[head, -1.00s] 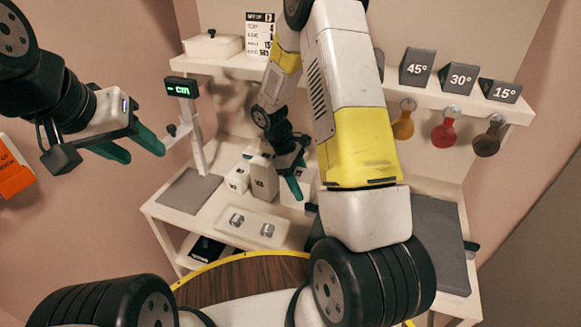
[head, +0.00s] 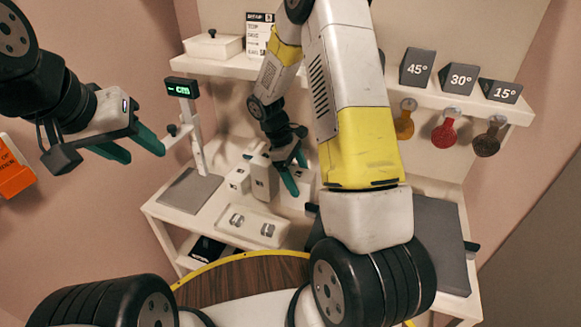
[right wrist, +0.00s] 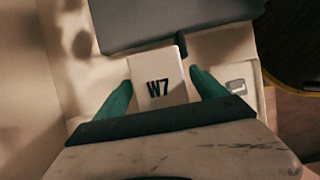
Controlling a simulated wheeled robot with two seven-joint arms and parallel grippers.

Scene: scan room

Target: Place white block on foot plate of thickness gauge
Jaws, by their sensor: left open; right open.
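A white block marked W7 (right wrist: 158,78) stands between the green fingers of my right gripper (right wrist: 162,88) in the right wrist view, with a gap at its right side. In the head view my open right gripper (head: 293,168) is beside the white blocks (head: 263,180) on the table; its fingers partly hide the blocks behind. The thickness gauge (head: 195,125) is a white post with a green-lit display, left of the blocks. A flat grey plate (head: 190,192) lies at its foot, with nothing on it. My left gripper (head: 140,145) is open and empty, left of the gauge.
A white tray (head: 245,226) with metal pieces lies in front of the blocks. Another white block (head: 238,179) stands at the left of the group. Angle blocks (head: 458,79) sit on the shelf above hanging colored tags (head: 445,132). A grey mat (head: 440,235) covers the table's right.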

